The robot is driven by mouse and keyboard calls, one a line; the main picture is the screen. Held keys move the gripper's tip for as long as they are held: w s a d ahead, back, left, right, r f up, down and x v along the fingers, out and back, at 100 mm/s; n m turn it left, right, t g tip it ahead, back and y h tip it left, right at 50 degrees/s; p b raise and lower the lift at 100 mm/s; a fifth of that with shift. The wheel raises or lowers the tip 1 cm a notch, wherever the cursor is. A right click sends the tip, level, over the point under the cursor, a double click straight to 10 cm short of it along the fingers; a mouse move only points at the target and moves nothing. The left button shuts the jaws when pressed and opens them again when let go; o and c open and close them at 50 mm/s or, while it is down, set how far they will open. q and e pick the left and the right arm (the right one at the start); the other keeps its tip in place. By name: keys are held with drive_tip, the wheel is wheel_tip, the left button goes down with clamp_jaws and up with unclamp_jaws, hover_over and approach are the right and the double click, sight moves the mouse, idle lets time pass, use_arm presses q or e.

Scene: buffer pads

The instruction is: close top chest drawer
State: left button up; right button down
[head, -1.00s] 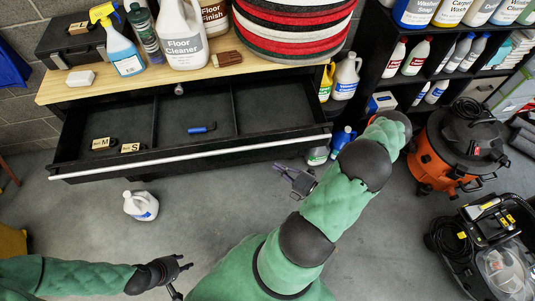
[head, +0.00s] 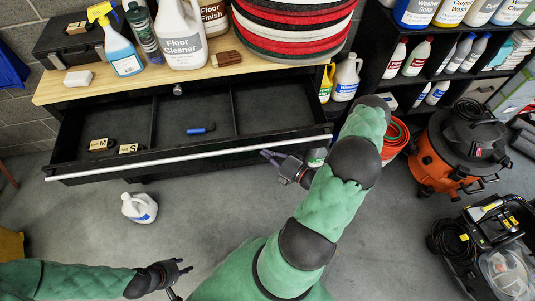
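The top chest drawer (head: 190,158) is pulled out below the wooden chest top, with a pale strip along its front edge. It has compartments holding blocks marked M and S (head: 100,144) and a blue item (head: 201,130). My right gripper (head: 272,157) is just in front of the drawer front, right of its middle; its fingers point toward the front. I cannot tell whether it touches, and its finger gap is unclear. My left gripper (head: 187,267) is low at the left, away from the drawer, with its fingers apart and empty.
A white jug (head: 140,207) stands on the floor in front of the drawer. An orange vacuum (head: 440,160) is at the right. The floor before the drawer is mostly clear.

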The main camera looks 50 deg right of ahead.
drive_tip(key=w+d, duration=0.2)
drive_tip(key=w, duration=0.1)
drive_tip(key=w+d, duration=0.3)
drive_tip(key=w, duration=0.1)
drive_tip(key=w+d, duration=0.2)
drive_tip(key=w, duration=0.1)
drive_tip(key=shift+w+d, duration=0.15)
drive_tip(key=shift+d, duration=0.05)
drive_tip(key=w+d+b, duration=0.1)
drive_tip(key=w+d, duration=0.1)
drive_tip(key=w, duration=0.1)
drive_tip(key=w+d+b, duration=0.1)
drive_tip(key=w+d, duration=0.2)
drive_tip(key=w, duration=0.1)
drive_tip(key=w+d+b, duration=0.2)
drive_tip(key=w+d, duration=0.1)
drive_tip(key=w, duration=0.1)
drive_tip(key=shift+w+d+f, duration=0.1)
drive_tip(key=shift+w+d, duration=0.35)
drive_tip(key=shift+w, duration=0.1)
drive_tip(key=shift+d+b, duration=0.1)
drive_tip(key=shift+b, duration=0.2)
drive_tip(key=shift+w+r, duration=0.1)
drive_tip(key=shift+r, duration=0.15)
